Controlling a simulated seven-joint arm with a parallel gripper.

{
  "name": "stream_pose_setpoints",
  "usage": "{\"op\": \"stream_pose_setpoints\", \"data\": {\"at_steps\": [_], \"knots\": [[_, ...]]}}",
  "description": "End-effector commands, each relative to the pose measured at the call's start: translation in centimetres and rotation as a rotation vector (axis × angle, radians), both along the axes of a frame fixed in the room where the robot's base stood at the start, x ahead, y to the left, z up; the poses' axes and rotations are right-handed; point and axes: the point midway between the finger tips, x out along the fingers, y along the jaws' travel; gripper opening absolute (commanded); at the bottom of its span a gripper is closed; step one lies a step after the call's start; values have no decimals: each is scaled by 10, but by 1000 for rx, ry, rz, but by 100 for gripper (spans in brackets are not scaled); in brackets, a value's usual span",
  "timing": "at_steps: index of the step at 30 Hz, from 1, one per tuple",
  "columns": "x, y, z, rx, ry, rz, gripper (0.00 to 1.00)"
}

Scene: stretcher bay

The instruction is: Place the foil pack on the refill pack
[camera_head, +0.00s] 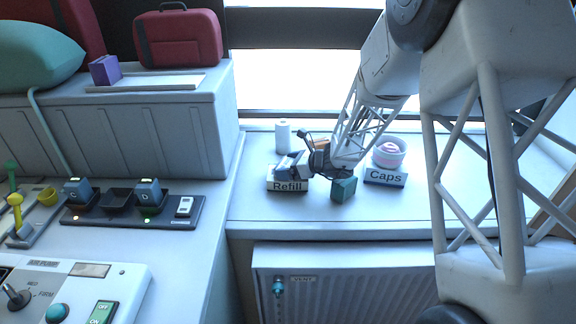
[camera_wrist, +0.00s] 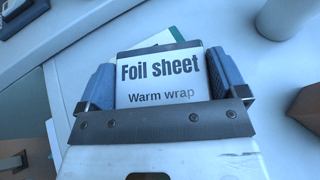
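The foil pack, a white pack labelled "Foil sheet, Warm wrap" (camera_wrist: 160,78), fills the space between the two blue fingers of my gripper (camera_wrist: 162,62) in the wrist view. The fingers press close on its two sides. A white, flat thing with a green edge (camera_wrist: 172,36) shows just beyond the foil pack; it may be the refill pack, mostly hidden. In the head view my gripper (camera_head: 292,164) is directly over the place behind the "Refill" label (camera_head: 287,186). Whether the foil pack touches what lies beneath cannot be told.
A white bottle (camera_head: 283,137) stands behind my gripper. A brown box (camera_head: 321,143) is partly hidden by my wrist. A green block (camera_head: 343,189) sits right of the Refill label, then a Caps label (camera_head: 385,177) before a pink-and-white bowl (camera_head: 389,156). The counter's front strip is clear.

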Motion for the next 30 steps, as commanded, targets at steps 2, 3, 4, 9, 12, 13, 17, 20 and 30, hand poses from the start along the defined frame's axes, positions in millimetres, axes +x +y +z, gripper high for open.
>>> {"op": "stream_pose_setpoints", "data": {"at_steps": [2,3,4,9,12,13,17,20,30], "knots": [[0,0,1,0,0,0,100],[0,0,1,0,0,0,100],[0,0,1,0,0,0,100],[0,0,1,0,0,0,100],[0,0,3,0,-1,0,100],[0,0,4,0,-1,0,100],[-3,-7,7,0,-1,0,100],[-6,-16,11,1,-1,-1,100],[-23,-58,29,0,-2,-1,100]]}}
